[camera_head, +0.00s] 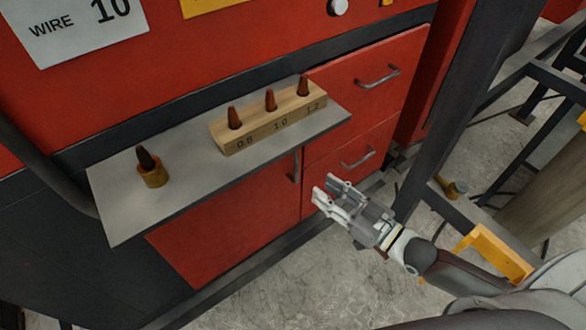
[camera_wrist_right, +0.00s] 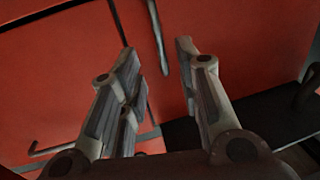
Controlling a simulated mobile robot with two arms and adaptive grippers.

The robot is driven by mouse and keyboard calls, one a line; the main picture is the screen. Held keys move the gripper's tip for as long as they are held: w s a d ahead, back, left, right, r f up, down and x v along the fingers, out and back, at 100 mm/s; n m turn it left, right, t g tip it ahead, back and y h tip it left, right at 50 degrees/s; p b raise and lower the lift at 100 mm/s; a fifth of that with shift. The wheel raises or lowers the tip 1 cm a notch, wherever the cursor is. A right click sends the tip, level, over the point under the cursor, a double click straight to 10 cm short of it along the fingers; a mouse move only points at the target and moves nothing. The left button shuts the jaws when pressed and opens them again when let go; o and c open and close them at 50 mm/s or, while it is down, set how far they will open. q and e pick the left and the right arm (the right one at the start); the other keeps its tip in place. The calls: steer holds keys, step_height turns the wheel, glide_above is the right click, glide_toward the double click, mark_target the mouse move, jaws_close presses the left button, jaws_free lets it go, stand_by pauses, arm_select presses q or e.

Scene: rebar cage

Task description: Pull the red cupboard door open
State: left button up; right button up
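The red cupboard door (camera_head: 240,222) is below the grey shelf and looks shut. Its upright metal handle (camera_head: 295,167) is near the door's right edge, beside the drawers. My right gripper (camera_head: 329,188) is open and empty, to the right of the handle and a little lower in the head view, with a visible gap. In the right wrist view the handle (camera_wrist_right: 157,38) appears between the two spread fingertips (camera_wrist_right: 158,55), beyond them; contact does not show. The shelf hides the door's top. My left gripper is not in view.
The grey shelf (camera_head: 115,207) juts out above the door, carrying a wooden block (camera_head: 232,146) with several brown-tipped pieces and a brass piece (camera_head: 152,176). Two red drawers (camera_head: 345,100) with handles are right of the door. A dark frame post (camera_head: 445,120) stands near my right arm. Floor (camera_head: 310,285) in front is clear.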

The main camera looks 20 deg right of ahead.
mark_target(296, 182)
steer(key=p+x, duration=0.1)
steer(key=x, duration=0.9)
steer(key=shift+c, duration=0.3)
jaws_close()
